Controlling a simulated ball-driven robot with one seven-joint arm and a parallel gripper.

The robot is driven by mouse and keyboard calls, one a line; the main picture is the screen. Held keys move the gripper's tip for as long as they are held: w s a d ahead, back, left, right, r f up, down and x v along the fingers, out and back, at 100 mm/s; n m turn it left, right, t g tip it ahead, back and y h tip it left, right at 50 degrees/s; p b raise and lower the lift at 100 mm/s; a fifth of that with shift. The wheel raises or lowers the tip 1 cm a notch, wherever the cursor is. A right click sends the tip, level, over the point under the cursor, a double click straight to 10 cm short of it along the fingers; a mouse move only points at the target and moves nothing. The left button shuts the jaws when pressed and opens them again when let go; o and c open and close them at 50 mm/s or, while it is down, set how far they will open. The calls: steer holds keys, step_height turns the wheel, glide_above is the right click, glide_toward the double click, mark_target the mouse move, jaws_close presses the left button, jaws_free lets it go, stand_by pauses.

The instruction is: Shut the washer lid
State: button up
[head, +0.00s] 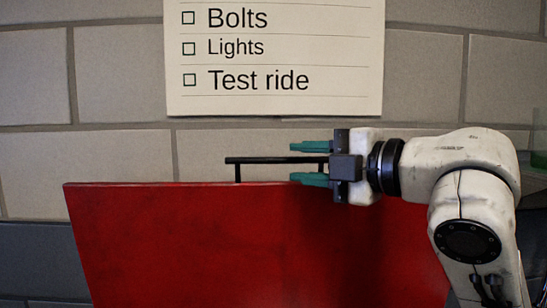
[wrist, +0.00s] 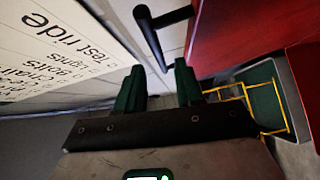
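The washer lid is a large red panel (head: 250,245) standing raised in the head view, with a black bar handle (head: 262,160) along its top edge. My gripper (head: 310,163) comes from the right, its two green fingers apart, one above and one below the level of the bar. The bar's right end is hidden by the gripper. In the wrist view, the black handle (wrist: 154,38) reaches down to between the open fingertips (wrist: 159,66). I cannot tell if a finger touches it. The red lid (wrist: 235,30) fills the upper right there.
A paper checklist (head: 275,60) hangs on the block wall (head: 120,90) behind the lid. In the wrist view, a green surface with yellow bars (wrist: 265,105) lies at the right, below the lid.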

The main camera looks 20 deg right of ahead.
mark_target(282, 161)
steer(key=p+x, duration=0.1)
steer(key=x, duration=0.5)
jaws_close()
stand_by(0.3)
